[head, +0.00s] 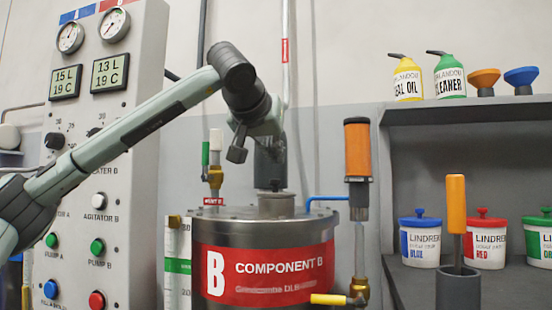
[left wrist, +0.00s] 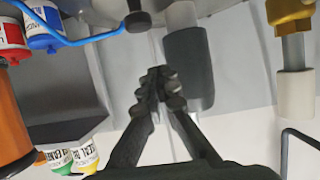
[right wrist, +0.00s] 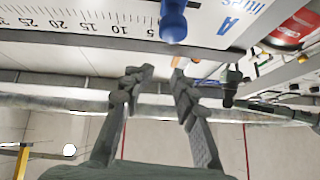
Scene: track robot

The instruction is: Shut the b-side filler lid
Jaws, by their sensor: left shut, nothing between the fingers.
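My right gripper (right wrist: 160,76) is open and empty, away from the tank.
A blue pipe (head: 325,199) and an orange-topped unit (head: 357,150) stand right. The gauge panel (head: 120,170) is left. A blue knob (right wrist: 173,20) and scale are near my right gripper.

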